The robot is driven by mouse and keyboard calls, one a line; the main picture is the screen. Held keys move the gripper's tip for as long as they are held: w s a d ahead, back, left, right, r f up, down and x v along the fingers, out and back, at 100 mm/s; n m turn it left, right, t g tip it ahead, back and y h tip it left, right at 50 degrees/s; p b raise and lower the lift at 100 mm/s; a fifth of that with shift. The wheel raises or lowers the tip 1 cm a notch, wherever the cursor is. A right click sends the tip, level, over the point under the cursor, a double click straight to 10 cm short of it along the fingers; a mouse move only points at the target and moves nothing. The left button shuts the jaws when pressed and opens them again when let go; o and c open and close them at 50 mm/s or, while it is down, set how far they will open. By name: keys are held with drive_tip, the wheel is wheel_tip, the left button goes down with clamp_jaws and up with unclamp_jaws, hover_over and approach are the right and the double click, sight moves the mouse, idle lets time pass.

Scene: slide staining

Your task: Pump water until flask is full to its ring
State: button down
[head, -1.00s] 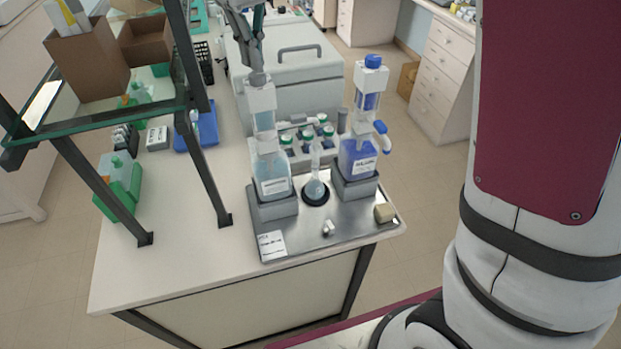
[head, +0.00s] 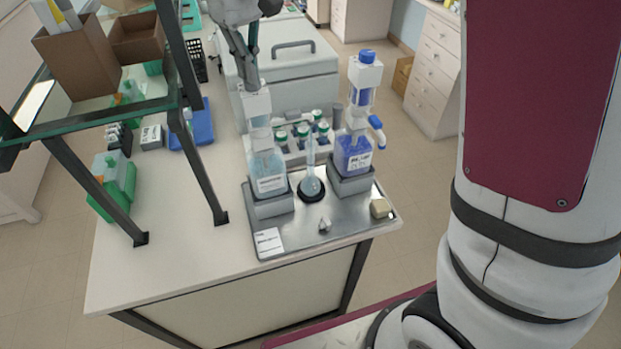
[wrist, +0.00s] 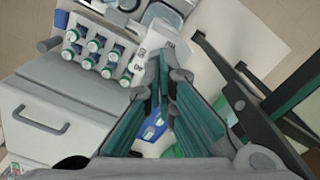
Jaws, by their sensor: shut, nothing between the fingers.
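The clear water dispenser bottle (head: 268,172), with pale blue liquid and a white label, stands in a grey holder on the metal tray (head: 335,225). My gripper (head: 250,86) is shut, pointing down onto the bottle's white pump head (head: 257,101), with nothing between its fingers. The fingers also show in the wrist view (wrist: 164,75). The small long-necked flask (head: 311,183) stands upright on a black round base just right of the bottle, with pale liquid in its bulb. Its ring and exact level are too small to tell.
A blue-liquid dispenser (head: 353,152) stands right of the flask. Behind are green-capped bottles (head: 302,130) and a grey lidded box (head: 290,75). A glass shelf (head: 95,118) on dark posts stands left. The bench front left (head: 160,270) is clear.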

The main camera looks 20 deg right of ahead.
drive_tip(key=shift+f, duration=1.4)
idle(0.4)
drive_tip(key=shift+r+p, duration=0.55)
drive_tip(key=shift+r, duration=2.6)
wheel_tip(320, 180, up, 5)
drive_tip(key=shift+r, duration=0.1)
